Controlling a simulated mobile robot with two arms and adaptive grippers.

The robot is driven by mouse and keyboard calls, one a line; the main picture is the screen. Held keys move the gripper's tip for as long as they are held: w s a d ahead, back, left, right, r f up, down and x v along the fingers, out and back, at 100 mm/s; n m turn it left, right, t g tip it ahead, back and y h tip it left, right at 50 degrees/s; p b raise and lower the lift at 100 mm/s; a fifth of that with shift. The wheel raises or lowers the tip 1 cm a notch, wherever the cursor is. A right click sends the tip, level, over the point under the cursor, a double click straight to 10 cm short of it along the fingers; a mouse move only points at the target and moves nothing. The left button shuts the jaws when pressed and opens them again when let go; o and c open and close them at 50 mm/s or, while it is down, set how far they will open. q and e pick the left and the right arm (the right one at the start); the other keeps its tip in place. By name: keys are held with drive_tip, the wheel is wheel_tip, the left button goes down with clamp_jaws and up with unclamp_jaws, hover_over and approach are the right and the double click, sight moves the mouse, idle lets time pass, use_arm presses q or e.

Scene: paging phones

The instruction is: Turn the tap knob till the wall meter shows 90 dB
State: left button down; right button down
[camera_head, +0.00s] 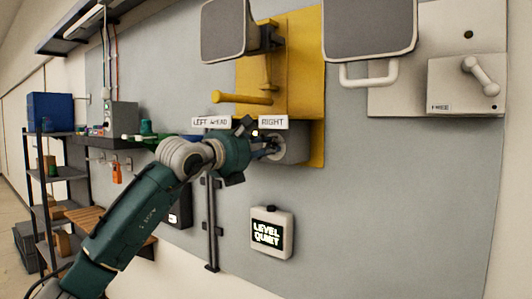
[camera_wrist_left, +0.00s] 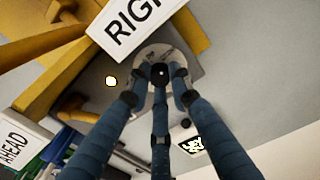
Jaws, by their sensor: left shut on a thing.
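The tap knob (camera_head: 279,148) is at the front of a grey box under the yellow panel, mostly hidden by my fingers. In the left wrist view it seems to be the pale round piece (camera_wrist_left: 148,54) behind the fingertips. My left gripper (camera_head: 268,149) is shut on it, and its dark fingers (camera_wrist_left: 160,85) show in the wrist view. The wall meter (camera_head: 268,232) is a white box below, with a black screen reading "LEVEL QUIET". It also shows, small and tilted, in the wrist view (camera_wrist_left: 192,145). My right gripper is in neither view.
Labels "LEFT", "AHEAD" (camera_head: 211,122) and "RIGHT" (camera_head: 273,122) sit close above the gripper. Shelves (camera_head: 50,175) stand left.

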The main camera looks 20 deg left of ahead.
use_arm(q)
drive_tip(key=shift+n+g+b, duration=0.3)
drive_tip(key=shift+n+b, duration=2.75)
drive_tip(key=shift+n, duration=2.15)
drive_tip(key=c, duration=1.6)
unclamp_jaws()
drive_tip(key=shift+o, duration=0.2)
drive_tip(key=v, duration=1.2)
